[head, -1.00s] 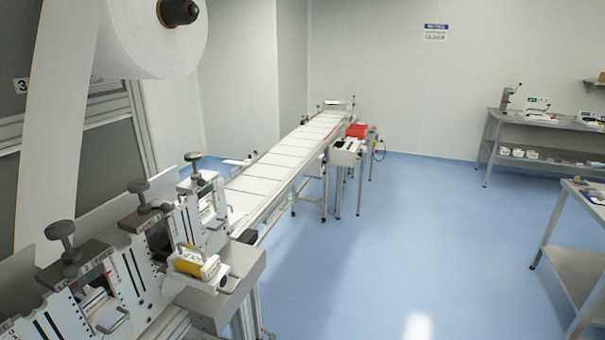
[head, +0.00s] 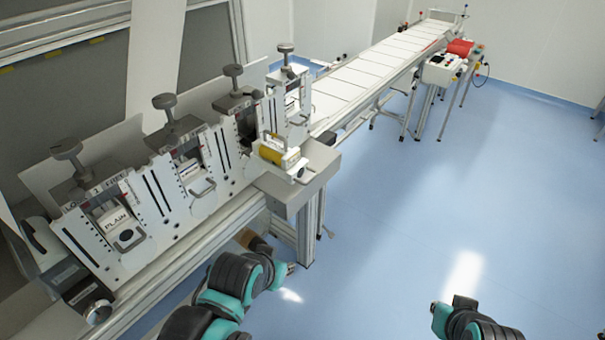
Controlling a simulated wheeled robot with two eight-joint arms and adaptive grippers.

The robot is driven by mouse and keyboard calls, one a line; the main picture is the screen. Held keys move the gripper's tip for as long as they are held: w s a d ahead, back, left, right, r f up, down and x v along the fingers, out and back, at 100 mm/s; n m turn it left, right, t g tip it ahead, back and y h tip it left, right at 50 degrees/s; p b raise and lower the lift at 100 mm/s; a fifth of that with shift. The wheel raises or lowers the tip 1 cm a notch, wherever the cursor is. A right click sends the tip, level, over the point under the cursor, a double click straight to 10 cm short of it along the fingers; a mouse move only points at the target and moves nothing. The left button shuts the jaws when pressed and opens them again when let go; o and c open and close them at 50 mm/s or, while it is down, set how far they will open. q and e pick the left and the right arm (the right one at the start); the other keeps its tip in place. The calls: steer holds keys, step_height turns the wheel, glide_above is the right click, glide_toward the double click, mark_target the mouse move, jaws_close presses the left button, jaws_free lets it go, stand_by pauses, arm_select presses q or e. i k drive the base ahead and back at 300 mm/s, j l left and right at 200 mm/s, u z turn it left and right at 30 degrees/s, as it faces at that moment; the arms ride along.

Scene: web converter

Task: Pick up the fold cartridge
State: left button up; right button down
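A yellow and white cartridge with a wire handle (head: 278,152) sits on the grey ledge (head: 318,163) at the right end of the row of slotted white stations. I cannot read a label on it, so I cannot confirm that it is the fold cartridge. Another cartridge, marked PLAIN (head: 118,224), sits in the leftmost station. My arms show only as black and teal links at the bottom, below and apart from the machine. No fingers of either gripper can be made out.
Black-knobbed clamps stand above the stations, one knob (head: 164,101) among them. A handled unit (head: 196,178) is in the second station. A white conveyor (head: 362,74) runs to the back right, beside a control box (head: 440,69). The blue floor (head: 405,200) at right is open.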

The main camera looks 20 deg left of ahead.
mark_target(285, 158)
steer(key=u, duration=0.75)
steer(key=i+l+u, duration=0.15)
steer(key=l+u, duration=0.5)
steer(key=l, duration=0.15)
steer(key=i+l+u, duration=0.1)
steer(key=l+u, duration=0.2)
steer(key=l, duration=0.15)
